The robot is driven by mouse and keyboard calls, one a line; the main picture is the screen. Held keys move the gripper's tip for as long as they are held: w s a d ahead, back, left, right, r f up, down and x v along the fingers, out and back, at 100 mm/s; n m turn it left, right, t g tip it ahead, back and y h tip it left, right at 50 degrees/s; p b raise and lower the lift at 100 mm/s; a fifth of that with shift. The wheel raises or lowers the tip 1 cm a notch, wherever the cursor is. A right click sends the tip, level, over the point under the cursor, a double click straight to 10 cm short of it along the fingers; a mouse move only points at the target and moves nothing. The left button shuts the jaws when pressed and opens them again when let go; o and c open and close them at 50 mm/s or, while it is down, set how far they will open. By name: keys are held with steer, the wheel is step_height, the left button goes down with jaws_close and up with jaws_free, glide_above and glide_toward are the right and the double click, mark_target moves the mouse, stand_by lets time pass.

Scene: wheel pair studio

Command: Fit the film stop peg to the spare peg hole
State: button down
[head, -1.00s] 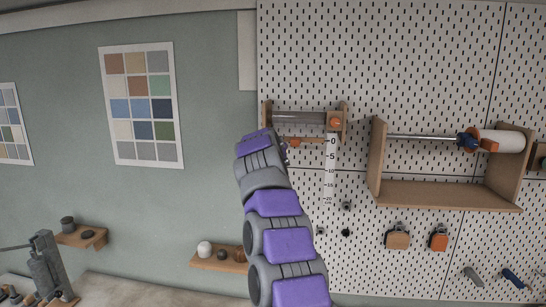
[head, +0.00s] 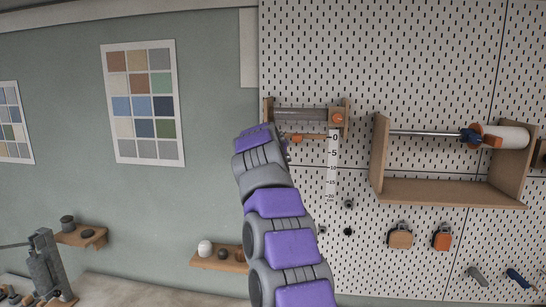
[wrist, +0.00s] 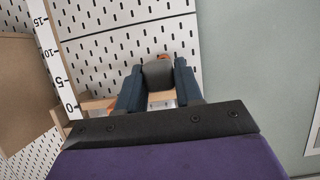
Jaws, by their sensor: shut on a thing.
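In the wrist view my gripper (wrist: 158,88) has its two dark blue fingers closed on a dark grey block-like piece (wrist: 158,75). An orange bit (wrist: 163,57) shows just beyond it. I take this held piece to be the film stop peg, but its far end is hidden. In the head view my purple and grey arm covers the gripper, which is near the left end of the small wooden roller bracket (head: 312,115). I cannot make out the spare peg hole.
A white scale strip (head: 331,165) hangs below the bracket, right of my arm. An orange knob (head: 297,139) sits on a thin wooden bar. A wooden shelf frame (head: 450,192) with a white roll (head: 503,136) is further right.

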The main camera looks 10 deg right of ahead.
steer(key=shift+s+a+b, duration=0.1)
steer(key=shift+s+b, duration=0.35)
stand_by(0.3)
steer(key=shift+s+a+b, duration=0.3)
steer(key=shift+s+b, duration=0.45)
steer(key=shift+b, duration=0.15)
steer(key=c, duration=1.3)
jaws_free()
steer(key=c, duration=0.5)
